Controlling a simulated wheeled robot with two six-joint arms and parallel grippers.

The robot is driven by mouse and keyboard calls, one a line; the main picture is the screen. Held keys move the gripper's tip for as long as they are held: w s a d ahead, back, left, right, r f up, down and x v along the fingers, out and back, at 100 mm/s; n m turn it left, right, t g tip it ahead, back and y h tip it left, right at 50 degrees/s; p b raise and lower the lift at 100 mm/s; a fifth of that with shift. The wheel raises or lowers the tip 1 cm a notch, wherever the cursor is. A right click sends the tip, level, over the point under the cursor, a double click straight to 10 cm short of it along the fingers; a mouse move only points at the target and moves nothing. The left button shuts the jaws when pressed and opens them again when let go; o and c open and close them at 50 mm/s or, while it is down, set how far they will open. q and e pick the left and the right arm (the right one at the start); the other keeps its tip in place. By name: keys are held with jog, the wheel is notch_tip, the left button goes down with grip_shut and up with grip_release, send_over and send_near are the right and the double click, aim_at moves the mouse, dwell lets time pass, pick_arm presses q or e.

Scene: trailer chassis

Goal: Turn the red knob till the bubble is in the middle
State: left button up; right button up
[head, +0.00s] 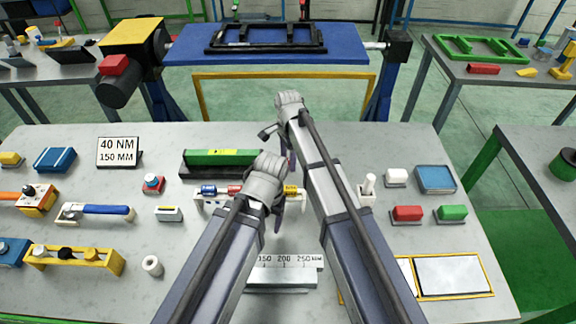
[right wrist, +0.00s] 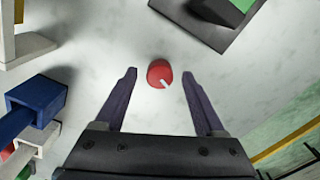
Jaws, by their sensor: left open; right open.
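The red knob (right wrist: 160,74), with a white pointer mark, shows in the right wrist view on a pale grey surface. My right gripper (right wrist: 163,85) is open, with one finger on each side of the knob and a gap on both sides. In the head view my right gripper (head: 288,160) is the upper one, and I cannot make out this knob there. A green bar with a yellow mark (head: 222,157) on a dark base looks like the level; its bubble is too small to read. My left gripper (head: 280,212) is open over the coloured rack.
The rack (head: 213,204) holds blue, red and yellow pieces below the level. A ruler block (head: 285,275) lies in front. Red (head: 407,214) and green (head: 451,213) blocks stand at the right. My forearms cover the middle.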

jog(key=shift+f, duration=0.3)
grip_shut()
dwell(0.5)
